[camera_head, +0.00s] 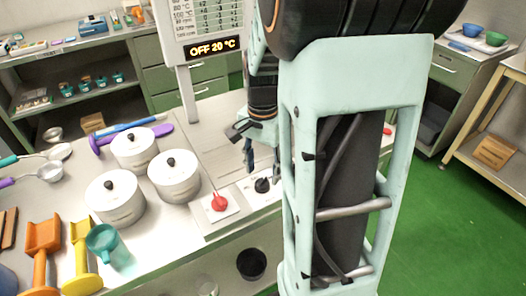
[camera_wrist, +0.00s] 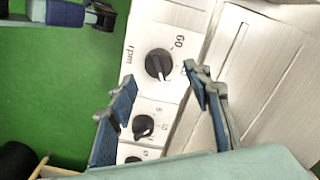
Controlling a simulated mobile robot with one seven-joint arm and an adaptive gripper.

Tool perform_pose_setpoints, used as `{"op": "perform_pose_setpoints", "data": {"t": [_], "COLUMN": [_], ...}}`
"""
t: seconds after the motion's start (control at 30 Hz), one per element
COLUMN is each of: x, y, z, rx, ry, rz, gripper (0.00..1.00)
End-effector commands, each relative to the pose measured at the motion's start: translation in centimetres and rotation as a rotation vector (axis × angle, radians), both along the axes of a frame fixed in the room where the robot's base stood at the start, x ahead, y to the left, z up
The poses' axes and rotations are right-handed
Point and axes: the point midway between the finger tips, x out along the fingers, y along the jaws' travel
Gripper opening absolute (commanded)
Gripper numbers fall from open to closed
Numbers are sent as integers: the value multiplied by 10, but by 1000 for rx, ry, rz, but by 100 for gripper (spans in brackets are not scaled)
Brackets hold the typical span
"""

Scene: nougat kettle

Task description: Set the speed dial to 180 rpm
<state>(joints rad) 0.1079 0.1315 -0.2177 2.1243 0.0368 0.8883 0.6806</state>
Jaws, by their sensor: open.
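The speed dial (camera_wrist: 158,64) is a round black knob on a white panel in the wrist view, with "rpm" printed on its left and "60" at its upper right. The number its pointer stands at cannot be read. My gripper (camera_wrist: 155,92) is open, its blue fingers to either side of the panel strip, and nothing is between them. The dial lies just beyond the fingertips, apparently apart from them. In the head view my gripper (camera_head: 262,168) points down above a black knob (camera_head: 262,185) on the counter; my arm hides much of that panel. The display (camera_head: 212,48) reads "OFF 20 °C".
Two smaller black knobs (camera_wrist: 144,126) (camera_wrist: 133,158) sit nearer on the same panel. In the head view a red knob (camera_head: 219,202) is left of the black one. White lidded pots (camera_head: 174,180) stand further left. Green floor (camera_head: 440,230) lies open at right.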

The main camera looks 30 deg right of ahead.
Motion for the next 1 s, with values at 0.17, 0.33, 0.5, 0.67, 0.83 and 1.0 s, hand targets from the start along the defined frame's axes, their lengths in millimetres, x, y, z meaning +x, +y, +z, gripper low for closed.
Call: {"op": "perform_pose_setpoints", "data": {"t": [0.17, 0.33, 0.5, 0.67, 0.83, 1.0], "x": [1, 1, 0, 0, 0, 1], "y": [0, 0, 0, 0, 0, 1], "z": [41, 70, 85, 88, 88, 88], "rx": [-1, -1, 0, -1, -1, 2], "ry": [-6, -3, -1, 1, 1, -5], "rz": [-1, -1, -1, -1, -1, -1], "gripper": [46, 46, 46, 46, 46, 46]}}
